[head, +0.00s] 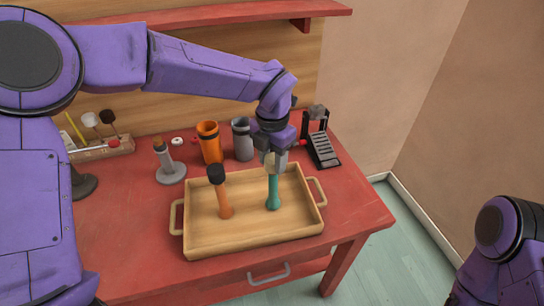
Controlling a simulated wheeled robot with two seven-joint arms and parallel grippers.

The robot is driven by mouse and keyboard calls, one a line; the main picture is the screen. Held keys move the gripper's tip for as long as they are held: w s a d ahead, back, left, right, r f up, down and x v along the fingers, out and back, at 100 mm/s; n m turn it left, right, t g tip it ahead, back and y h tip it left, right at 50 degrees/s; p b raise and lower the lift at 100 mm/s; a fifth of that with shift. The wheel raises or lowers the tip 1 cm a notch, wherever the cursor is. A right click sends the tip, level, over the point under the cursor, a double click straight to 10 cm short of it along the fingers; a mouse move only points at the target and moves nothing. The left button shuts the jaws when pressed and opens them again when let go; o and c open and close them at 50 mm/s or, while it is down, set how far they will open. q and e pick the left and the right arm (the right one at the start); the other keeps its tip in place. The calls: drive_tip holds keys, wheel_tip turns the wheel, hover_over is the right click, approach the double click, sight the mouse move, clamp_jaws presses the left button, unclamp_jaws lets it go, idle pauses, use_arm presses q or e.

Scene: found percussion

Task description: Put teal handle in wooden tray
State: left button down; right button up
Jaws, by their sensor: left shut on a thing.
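The teal handle (273,191) stands upright over the right half of the wooden tray (206,248), its lower end at or just above the tray floor; I cannot tell whether it touches. My left gripper (275,160) points down and is shut on the top part of the teal handle, where a pale head shows between the fingers. An orange handle with a black head (223,197) stands upright in the left half of the tray. Of my right arm only a purple link shows at the lower right; its gripper is out of view.
Behind the tray on the red table (130,235) stand an orange cup (209,143), a grey cup (242,140) and a grey stand (169,168). A black ridged rack (322,148) is at the back right. A wooden holder with mallets (100,148) is at the back left. A red shelf (240,12) hangs above.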

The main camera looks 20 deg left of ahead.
use_arm(q)
drive_tip(key=shift+w+f, duration=0.25)
drive_tip(key=shift+f, duration=0.2)
drive_tip(key=c, duration=0.6)
unclamp_jaws()
drive_tip(key=shift+s, duration=0.1)
wheel_tip(320, 180, up, 12)
drive_tip(key=shift+r+b, duration=0.25)
drive_tip(key=shift+b, duration=0.15)
